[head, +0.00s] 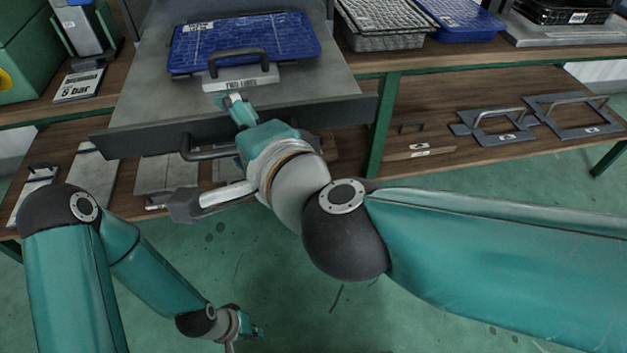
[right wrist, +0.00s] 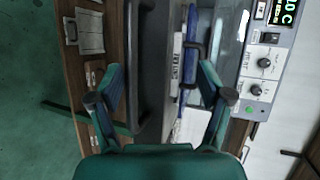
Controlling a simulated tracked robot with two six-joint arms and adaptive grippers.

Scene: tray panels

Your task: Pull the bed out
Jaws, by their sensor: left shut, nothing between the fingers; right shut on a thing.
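The bed (head: 140,103) is a grey sliding plate with a dark front panel (head: 125,140), and a blue mesh tray lies on it. A dark bar handle (head: 203,154) sticks out from the panel; it also shows in the right wrist view (right wrist: 142,65). My right gripper (head: 215,155) is at this handle, with one finger above it and one below. The fingers look wide apart, and their contact with the handle is partly hidden. My left gripper (head: 250,331) is shut and empty, low over the green floor, away from the bed.
The blue tray (head: 245,38) has its own dark handle and white label. Mesh baskets (head: 380,35) stand on the upper shelf to the right. Handled plates (head: 495,125) lie on the lower shelf. A control panel (right wrist: 262,75) shows in the right wrist view. The floor in front is clear.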

